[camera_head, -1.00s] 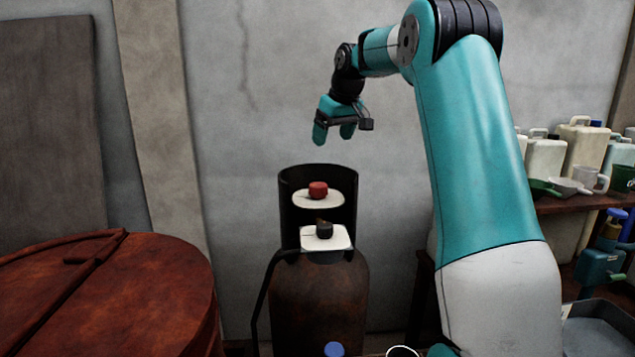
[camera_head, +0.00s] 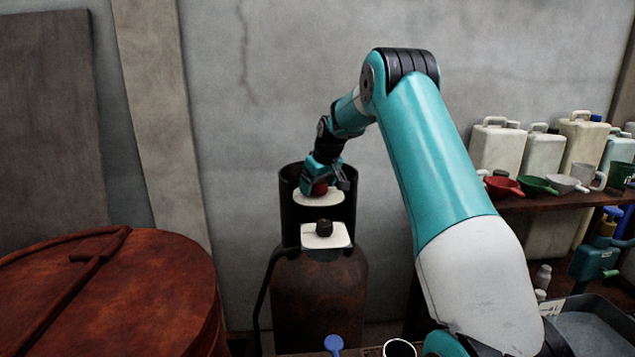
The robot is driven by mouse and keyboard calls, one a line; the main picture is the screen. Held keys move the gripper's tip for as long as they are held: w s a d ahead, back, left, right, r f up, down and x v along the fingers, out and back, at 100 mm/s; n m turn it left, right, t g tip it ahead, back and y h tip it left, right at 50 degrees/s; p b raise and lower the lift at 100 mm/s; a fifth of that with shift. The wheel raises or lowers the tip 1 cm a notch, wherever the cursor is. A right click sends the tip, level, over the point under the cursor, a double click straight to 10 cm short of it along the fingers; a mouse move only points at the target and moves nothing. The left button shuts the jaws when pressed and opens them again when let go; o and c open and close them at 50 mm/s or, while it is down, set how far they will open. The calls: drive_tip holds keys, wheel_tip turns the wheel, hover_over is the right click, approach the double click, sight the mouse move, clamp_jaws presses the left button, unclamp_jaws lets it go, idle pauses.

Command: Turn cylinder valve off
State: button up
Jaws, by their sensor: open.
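The brown gas cylinder (camera_head: 318,305) stands upright against the wall, with a dark open-fronted guard (camera_head: 290,215) at its top. A red knob (camera_head: 319,189) sits over a white plate (camera_head: 318,201) inside the guard. A black knob (camera_head: 324,227) sits on a second white plate (camera_head: 340,238) in front and lower. My gripper (camera_head: 320,186) is at the red knob, fingers pointing down and open around or beside it. The teal fingers hide part of the red knob, so I cannot tell whether they touch it.
A rusty red vat lid (camera_head: 150,300) fills the lower left. A shelf (camera_head: 560,202) at right carries pale jugs (camera_head: 497,146), a red funnel (camera_head: 503,187) and a green funnel (camera_head: 538,186). A grey tray (camera_head: 600,335) lies at lower right. The wall behind the cylinder is clear.

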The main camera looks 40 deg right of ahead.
drive_tip(key=shift+f, duration=0.1)
drive_tip(key=c, duration=0.9)
drive_tip(key=shift+m, duration=0.4)
drive_tip(key=m+g+h, duration=0.1)
drive_tip(key=m+h, duration=0.1)
drive_tip(key=m, duration=0.2)
drive_tip(key=shift+w+m+b, duration=0.1)
drive_tip(key=shift+m+b, duration=0.3)
drive_tip(key=m+g, duration=0.1)
drive_tip(key=m, duration=0.2)
drive_tip(key=m+h+p, duration=0.1)
drive_tip(key=m, duration=0.2)
drive_tip(key=shift+d+g+h, duration=0.1)
drive_tip(key=shift+g+h, duration=0.2)
drive_tip(key=shift+g, duration=0.1)
drive_tip(key=shift+m, duration=0.3)
